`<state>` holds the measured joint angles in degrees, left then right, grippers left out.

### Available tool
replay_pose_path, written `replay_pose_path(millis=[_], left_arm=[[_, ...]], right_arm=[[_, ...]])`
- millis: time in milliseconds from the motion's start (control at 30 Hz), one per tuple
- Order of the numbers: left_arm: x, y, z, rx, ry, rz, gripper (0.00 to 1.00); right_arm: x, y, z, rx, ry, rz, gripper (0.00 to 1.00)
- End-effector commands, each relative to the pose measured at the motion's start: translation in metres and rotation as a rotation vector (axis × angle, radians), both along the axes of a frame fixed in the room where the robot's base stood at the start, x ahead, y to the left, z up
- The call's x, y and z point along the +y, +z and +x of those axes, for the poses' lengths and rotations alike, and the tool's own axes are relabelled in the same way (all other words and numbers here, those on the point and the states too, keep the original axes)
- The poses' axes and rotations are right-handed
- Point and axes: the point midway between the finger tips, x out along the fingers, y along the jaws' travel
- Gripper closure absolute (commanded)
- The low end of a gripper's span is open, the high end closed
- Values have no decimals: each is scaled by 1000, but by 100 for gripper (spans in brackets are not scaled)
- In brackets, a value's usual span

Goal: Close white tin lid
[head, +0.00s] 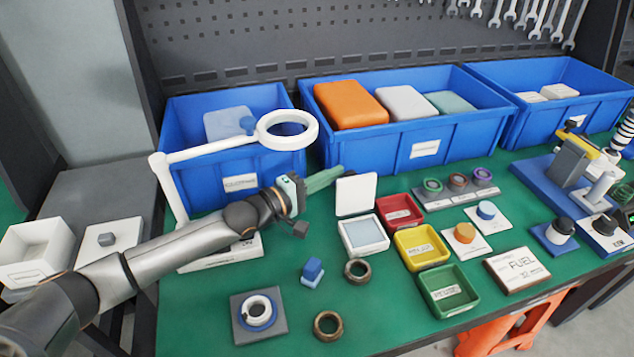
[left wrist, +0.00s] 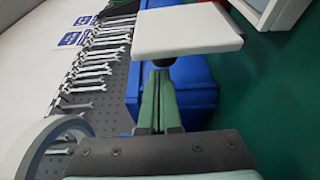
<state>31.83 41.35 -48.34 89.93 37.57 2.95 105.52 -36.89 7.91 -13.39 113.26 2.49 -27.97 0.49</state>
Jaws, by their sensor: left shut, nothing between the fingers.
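The white tin (head: 364,249) stands on the green table with its lid (head: 356,194) swung up, nearly upright at its back edge. The lid also shows in the left wrist view (left wrist: 187,31), just beyond the fingertips; part of the tin (left wrist: 270,12) is at the top right there. My left gripper (head: 339,172) is shut and empty, its green fingers together, at the upper left of the lid. The fingers show in the left wrist view too (left wrist: 160,78). I cannot tell whether the tips touch the lid. My right gripper is not in view.
Blue bins (head: 428,146) line the back, close behind the lid. A white ring lamp (head: 262,142) on an arm stands left of the gripper. Red (head: 417,213), yellow (head: 440,262) and green (head: 467,308) trays sit right of the tin. Metal rings (head: 357,284) lie in front.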

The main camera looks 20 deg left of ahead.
Motion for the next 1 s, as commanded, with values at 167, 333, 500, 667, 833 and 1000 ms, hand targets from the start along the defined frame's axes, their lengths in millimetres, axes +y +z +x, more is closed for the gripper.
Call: replay_pose_path(millis=[167,333,500,667,833,1000], left_arm=[[-5,0,7,-1,0,1,100],[-5,0,7,-1,-1,1,100],[-5,0,7,-1,0,2,100],[-6,2,5,-17,0,11,100],[-7,3,3,-47,0,32,100],[-8,5,2,-67,0,44,100]], right_arm=[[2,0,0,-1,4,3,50],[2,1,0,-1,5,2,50],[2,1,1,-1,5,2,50],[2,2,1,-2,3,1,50],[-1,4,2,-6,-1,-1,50],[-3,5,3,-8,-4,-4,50]])
